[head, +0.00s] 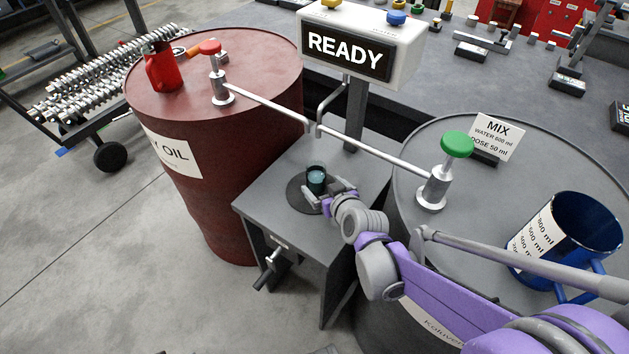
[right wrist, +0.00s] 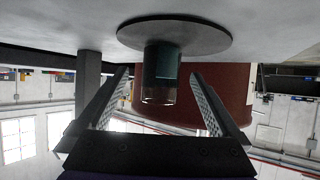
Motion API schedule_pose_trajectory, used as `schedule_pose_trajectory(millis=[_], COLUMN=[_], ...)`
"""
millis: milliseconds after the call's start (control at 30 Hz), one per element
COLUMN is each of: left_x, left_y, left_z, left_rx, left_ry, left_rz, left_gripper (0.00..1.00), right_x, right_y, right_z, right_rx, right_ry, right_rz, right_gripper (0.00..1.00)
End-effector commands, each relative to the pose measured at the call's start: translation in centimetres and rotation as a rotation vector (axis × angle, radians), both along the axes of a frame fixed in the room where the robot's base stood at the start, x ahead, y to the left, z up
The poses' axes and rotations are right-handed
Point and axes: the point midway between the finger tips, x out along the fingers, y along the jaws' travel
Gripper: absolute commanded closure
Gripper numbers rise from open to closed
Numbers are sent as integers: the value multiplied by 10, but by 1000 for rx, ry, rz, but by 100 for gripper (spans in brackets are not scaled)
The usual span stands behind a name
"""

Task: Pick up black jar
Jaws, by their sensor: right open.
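A small dark jar (head: 316,180) with a clear glass upper part and a bluish-green look stands upright on a round dark pad (head: 297,197) on the small grey table between the two barrels. My right gripper (head: 328,194) is open at the near right side of the jar. The right wrist view is upside down, and there the jar (right wrist: 162,75) shows between the two open fingers (right wrist: 160,80), with gaps on both sides. The pad (right wrist: 205,36) shows above it. My left gripper is in neither view.
A red barrel (head: 240,150) with a red jug (head: 163,68) stands left. A grey barrel (head: 410,165) with a blue measuring jug (head: 575,225) stands right. Spout pipes (head: 375,150) from both barrels and a READY sign box (head: 355,50) are behind the jar.

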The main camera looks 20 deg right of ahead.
Motion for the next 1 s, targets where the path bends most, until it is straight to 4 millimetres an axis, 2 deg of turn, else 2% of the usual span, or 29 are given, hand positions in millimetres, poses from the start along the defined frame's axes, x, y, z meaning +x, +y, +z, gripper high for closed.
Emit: schedule_pose_trajectory(millis=[167,400,667,1000], left_x=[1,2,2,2], left_y=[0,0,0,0], left_z=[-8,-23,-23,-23], left_rx=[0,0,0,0], left_ry=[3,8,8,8], left_rz=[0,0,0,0], left_gripper=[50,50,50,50], right_x=[13,44,47,47], right_y=[1,0,0,0], right_z=[-7,-24,-23,-23], right_rx=[-1,-1,0,0], right_ry=[1,2,1,1], right_rz=[2,2,1,1], right_gripper=[1,1,2,64])
